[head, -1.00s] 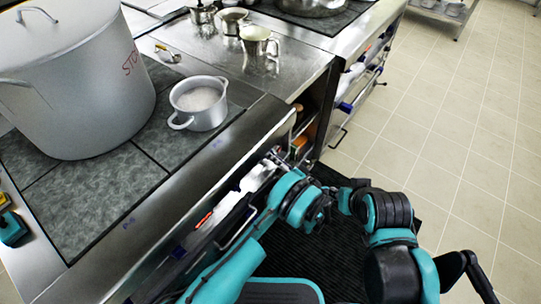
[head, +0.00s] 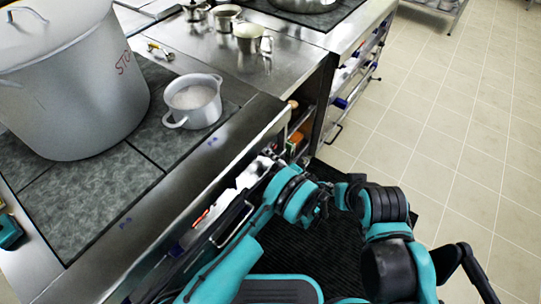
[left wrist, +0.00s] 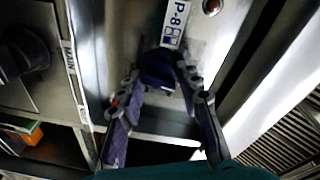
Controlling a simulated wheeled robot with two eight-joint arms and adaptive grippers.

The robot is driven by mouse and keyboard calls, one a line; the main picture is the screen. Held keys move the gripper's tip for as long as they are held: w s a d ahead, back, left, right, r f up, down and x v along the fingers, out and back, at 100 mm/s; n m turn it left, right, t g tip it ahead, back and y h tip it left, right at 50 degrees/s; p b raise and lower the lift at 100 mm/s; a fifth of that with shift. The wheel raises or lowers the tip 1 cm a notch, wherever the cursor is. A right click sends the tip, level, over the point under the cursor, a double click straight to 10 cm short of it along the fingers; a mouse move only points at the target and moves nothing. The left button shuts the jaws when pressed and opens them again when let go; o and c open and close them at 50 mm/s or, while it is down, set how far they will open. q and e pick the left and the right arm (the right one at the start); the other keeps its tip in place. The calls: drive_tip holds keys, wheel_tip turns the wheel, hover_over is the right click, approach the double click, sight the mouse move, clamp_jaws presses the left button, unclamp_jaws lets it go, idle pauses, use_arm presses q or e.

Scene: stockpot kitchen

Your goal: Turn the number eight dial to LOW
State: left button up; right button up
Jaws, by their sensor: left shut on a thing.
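The number eight dial (left wrist: 158,68) is a dark blue knob on the steel front panel, just under a white label (left wrist: 176,22) reading P-8. My left gripper (left wrist: 161,76) has one finger on each side of the dial and is shut on it. The dial's pointer and any LOW mark cannot be made out. In the head view my left gripper (head: 272,158) is at the stove's front, partly hidden by my own arm, and the dial is not clear there. My right arm is at the lower right; its gripper's state is unclear.
A large stockpot (head: 72,82) and a small white pot (head: 194,101) stand on the grey cooktop (head: 98,203). Metal cups (head: 249,39) stand on the steel counter behind. A handle bar (head: 232,224) sticks out from the stove front. The tiled floor (head: 450,130) is clear at right.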

use_arm(q)
drive_tip(key=m, duration=0.4)
drive_tip(key=shift+g, duration=0.3)
drive_tip(key=m, duration=0.5)
drive_tip(key=shift+w+r+g, duration=0.1)
drive_tip(key=shift+g, duration=0.3)
drive_tip(key=m+g, duration=0.1)
drive_tip(key=m, duration=0.4)
drive_tip(key=shift+w+d, duration=0.1)
drive_tip(key=m, duration=0.3)
drive_tip(key=shift+m+g+y, duration=0.3)
drive_tip(key=shift+m+y, duration=0.1)
drive_tip(key=o, duration=1.2)
drive_tip(key=shift+c, duration=0.2)
